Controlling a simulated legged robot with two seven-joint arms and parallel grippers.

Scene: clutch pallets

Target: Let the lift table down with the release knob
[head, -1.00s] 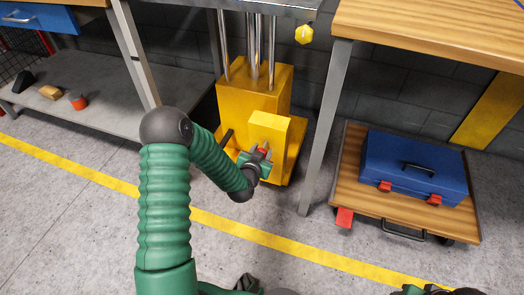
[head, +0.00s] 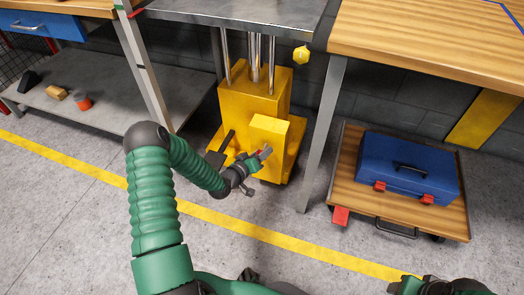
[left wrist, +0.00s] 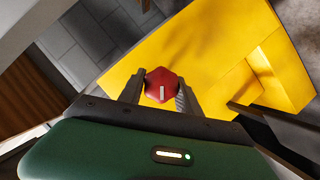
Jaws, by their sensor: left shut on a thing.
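The lift table has a yellow base (head: 252,97), chrome columns (head: 255,60) and a dark metal top (head: 270,12). A yellow block (head: 270,130) stands out from the base's front. The red release knob (left wrist: 162,86) sits between my left gripper's fingers in the left wrist view, a short white line on its face. My left gripper (head: 264,152) is shut on the knob at the block's front left; in the head view the fingers and block mostly hide the knob. My right gripper is not in view; only part of my right arm shows at the bottom right edge.
A yellow hexagonal piece (head: 301,55) shows beside the metal top's right corner. A wooden bench (head: 430,50) stands right, above a low cart (head: 345,195) with a blue toolbox (head: 408,167). A grey shelf (head: 115,105) lies left. Floor in front is clear.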

